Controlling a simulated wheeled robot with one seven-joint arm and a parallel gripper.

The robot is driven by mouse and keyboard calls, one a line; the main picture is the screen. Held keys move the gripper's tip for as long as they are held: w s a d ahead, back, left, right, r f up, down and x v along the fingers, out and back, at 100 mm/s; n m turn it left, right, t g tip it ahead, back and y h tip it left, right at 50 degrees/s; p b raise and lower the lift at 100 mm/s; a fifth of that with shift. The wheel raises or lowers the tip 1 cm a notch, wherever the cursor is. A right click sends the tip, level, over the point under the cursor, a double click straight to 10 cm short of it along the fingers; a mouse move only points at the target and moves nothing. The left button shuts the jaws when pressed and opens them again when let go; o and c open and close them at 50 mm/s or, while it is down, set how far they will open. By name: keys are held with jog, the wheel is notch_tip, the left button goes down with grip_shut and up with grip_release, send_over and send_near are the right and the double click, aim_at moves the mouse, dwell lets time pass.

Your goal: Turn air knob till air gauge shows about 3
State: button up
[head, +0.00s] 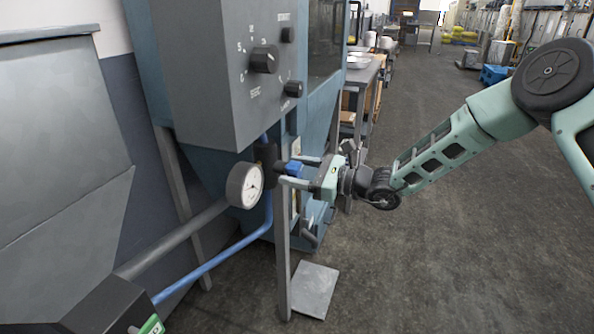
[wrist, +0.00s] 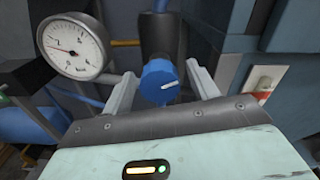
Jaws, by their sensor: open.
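The air knob is blue with a white mark and shows between my fingers in the wrist view (wrist: 159,83); in the head view the knob (head: 294,168) is partly hidden by my gripper. My gripper (head: 284,169) is open, with one finger on each side of the knob. In the wrist view the fingers (wrist: 162,80) stand apart from the knob, with gaps on both sides. The gauge (head: 252,186) also shows in the head view.
A grey control box (head: 228,70) with black knobs overhangs the gauge. A blue hose (head: 215,262) and a grey pipe (head: 180,237) run below. A thin grey post (head: 283,255) stands under my gripper. The floor (head: 440,230) to the right is open.

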jog(key=c, duration=1)
jog(key=shift+m+p, duration=0.3)
jog(key=m+p, duration=0.2)
jog(key=shift+r+m, duration=0.15)
jog(key=shift+m, duration=0.15)
jog(key=m+p, duration=0.3)
jog(key=shift+m, duration=0.3)
jog(key=m+p, duration=0.2)
jog(key=m, duration=0.1)
jog(key=shift+m+p, duration=1.2)
jog(key=shift+m, duration=1)
